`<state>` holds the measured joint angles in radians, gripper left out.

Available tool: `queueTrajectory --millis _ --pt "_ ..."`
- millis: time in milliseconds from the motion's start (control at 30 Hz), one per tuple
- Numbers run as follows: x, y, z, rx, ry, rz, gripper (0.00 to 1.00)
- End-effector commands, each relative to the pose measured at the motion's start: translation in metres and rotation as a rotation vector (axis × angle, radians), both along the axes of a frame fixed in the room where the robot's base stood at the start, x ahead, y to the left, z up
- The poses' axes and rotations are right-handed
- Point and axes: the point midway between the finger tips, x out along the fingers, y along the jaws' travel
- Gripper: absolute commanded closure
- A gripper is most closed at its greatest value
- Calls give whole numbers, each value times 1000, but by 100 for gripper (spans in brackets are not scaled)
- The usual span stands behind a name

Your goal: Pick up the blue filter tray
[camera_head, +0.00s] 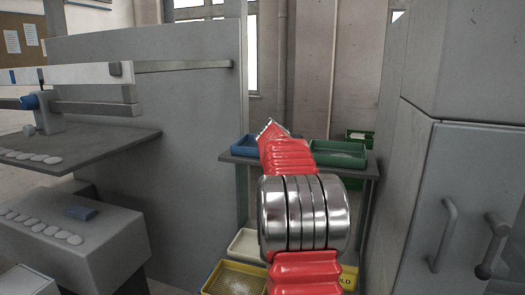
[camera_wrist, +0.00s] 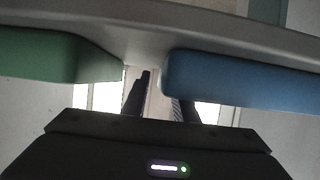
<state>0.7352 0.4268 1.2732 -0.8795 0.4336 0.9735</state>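The blue filter tray (camera_head: 246,150) sits at the left end of the grey shelf's top, partly hidden behind my red-sleeved arm. In the wrist view a blue tray (camera_wrist: 240,82) fills the right side, seen close up. My gripper (camera_wrist: 158,92) shows there as two dark fingers, apart, with nothing visible between them. The fingers show near the gap between the blue tray and a green tray (camera_wrist: 55,55); I cannot tell whether they touch anything. In the head view the gripper itself is hard to make out beyond my arm.
A green tray (camera_head: 338,160) stands on the right of the grey shelf (camera_head: 372,172). A yellow tray (camera_head: 212,287) and a whitish tray (camera_head: 245,243) are lower down. A tall grey panel (camera_head: 165,140) stands left, and a grey cabinet with handles (camera_head: 470,180) right.

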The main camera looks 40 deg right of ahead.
Motion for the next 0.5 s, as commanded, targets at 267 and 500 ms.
queueTrajectory --millis 267,500 --pt "0 0 0 0 0 0 83" --pt "0 0 0 0 0 0 100"
